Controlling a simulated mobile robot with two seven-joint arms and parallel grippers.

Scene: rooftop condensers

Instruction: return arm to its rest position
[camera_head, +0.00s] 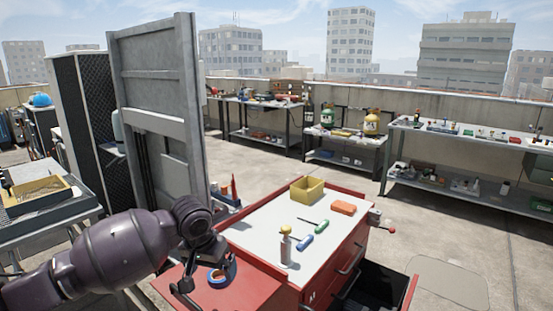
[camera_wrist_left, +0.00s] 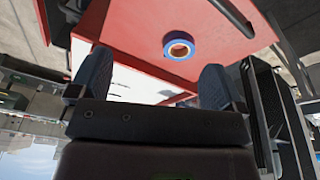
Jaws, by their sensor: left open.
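My left arm comes in from the lower left in the head view. My left gripper (camera_head: 205,281) is over the red side shelf of the cart, pointing down. In the left wrist view its two fingers are spread wide, with nothing between them; the gripper (camera_wrist_left: 152,80) is empty. A blue roll of tape (camera_head: 219,277) lies on the red shelf close to the gripper. The tape (camera_wrist_left: 179,50) also shows beyond the fingers in the left wrist view, apart from them. My right gripper is in neither view.
The red cart's white top (camera_head: 265,220) holds a yellow bin (camera_head: 307,190), an orange block (camera_head: 343,208), screwdrivers and a spray bottle (camera_head: 285,247). A tall grey panel (camera_head: 160,120) stands close behind my left arm. An open drawer (camera_head: 375,290) juts out at the right. Concrete floor is clear farther right.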

